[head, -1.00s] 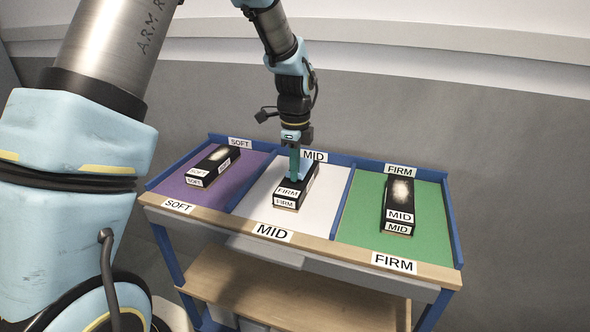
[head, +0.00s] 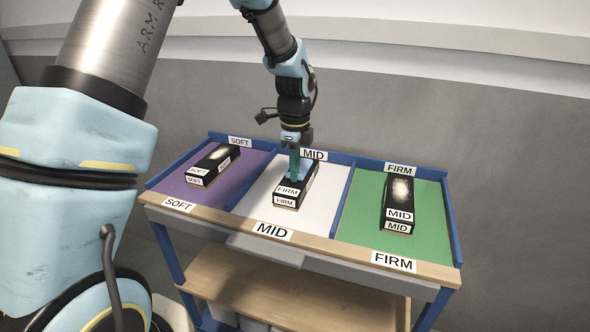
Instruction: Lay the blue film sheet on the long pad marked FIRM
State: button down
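The long pad marked FIRM (head: 287,199) is a black block in the middle, white bay, whose tray labels read MID. My gripper (head: 296,150) is directly above this pad, pointing down. A narrow teal-blue piece, which looks like the blue film sheet (head: 295,165), hangs from the gripper. Its lower end reaches the top of the FIRM pad, seemingly touching it. The gripper appears shut on it, though the fingertips are small and hard to make out. The gripper and sheet hide part of the pad's top.
The pad marked SOFT (head: 197,171) lies in the purple left bay. The pad marked MID (head: 398,215) lies in the green right bay (head: 354,225) labelled FIRM. Both have a pale patch on top. Blue dividers (head: 347,201) separate the bays; a wooden edge (head: 330,249) runs along the front.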

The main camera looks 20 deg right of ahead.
jog(key=c, duration=0.5)
grip_release()
jog(key=shift+r, duration=0.1)
dwell(0.3)
jog(key=shift+r+p, duration=2.95)
jog(key=shift+r, duration=0.7)
